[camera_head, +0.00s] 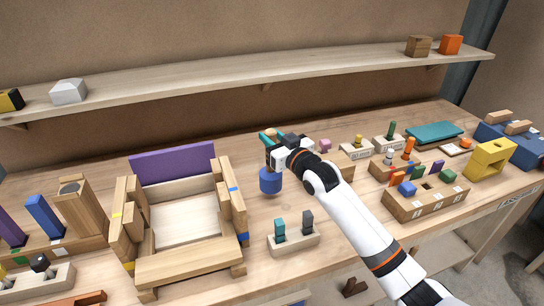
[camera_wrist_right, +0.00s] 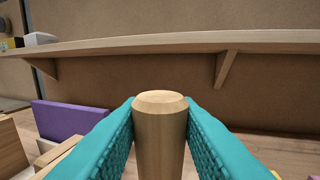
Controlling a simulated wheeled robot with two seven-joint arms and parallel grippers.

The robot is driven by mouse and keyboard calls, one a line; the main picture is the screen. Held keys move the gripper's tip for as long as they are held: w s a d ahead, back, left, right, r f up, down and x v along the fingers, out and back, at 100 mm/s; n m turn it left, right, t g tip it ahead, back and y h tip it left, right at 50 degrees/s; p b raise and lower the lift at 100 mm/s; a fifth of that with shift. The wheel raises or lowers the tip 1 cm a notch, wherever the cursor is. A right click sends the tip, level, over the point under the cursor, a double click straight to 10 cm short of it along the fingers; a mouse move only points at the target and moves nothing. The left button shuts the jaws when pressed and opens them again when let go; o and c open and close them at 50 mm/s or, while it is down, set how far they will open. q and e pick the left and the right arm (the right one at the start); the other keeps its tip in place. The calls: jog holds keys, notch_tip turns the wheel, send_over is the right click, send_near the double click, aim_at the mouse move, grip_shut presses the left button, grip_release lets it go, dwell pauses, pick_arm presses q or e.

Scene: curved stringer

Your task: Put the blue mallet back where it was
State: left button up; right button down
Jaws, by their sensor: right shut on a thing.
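My right gripper (camera_head: 268,139) is shut on the wooden handle of the blue mallet, over the middle of the bench. The blue mallet head (camera_head: 270,181) hangs below the gripper in the head view, beside the right side of the wooden frame. I cannot tell whether the head touches the bench top. In the right wrist view the round handle end (camera_wrist_right: 160,130) stands up between the two teal fingers. The mallet looks roughly upright, head down. My left gripper is not in view.
A wooden frame with a purple panel (camera_head: 172,163) stands to the left. A small block with teal and grey pegs (camera_head: 293,239) lies in front. Several peg blocks, a yellow block (camera_head: 489,159) and a teal slab (camera_head: 434,134) stand right. A shelf (camera_head: 250,77) runs behind.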

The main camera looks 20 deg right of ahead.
send_over(272, 171)
jog(key=shift+w+d+f, duration=0.1)
jog(key=shift+w+f, duration=0.1)
jog(key=shift+f, duration=0.85)
jog(key=shift+w+f, duration=0.15)
jog(key=shift+f, duration=0.95)
jog(key=c, duration=1.1)
grip_release()
jog(key=shift+f, duration=0.1)
jog(key=b+v, duration=0.1)
jog(key=v, duration=1.1)
jog(key=shift+r, duration=0.2)
jog(key=shift+s, duration=0.1)
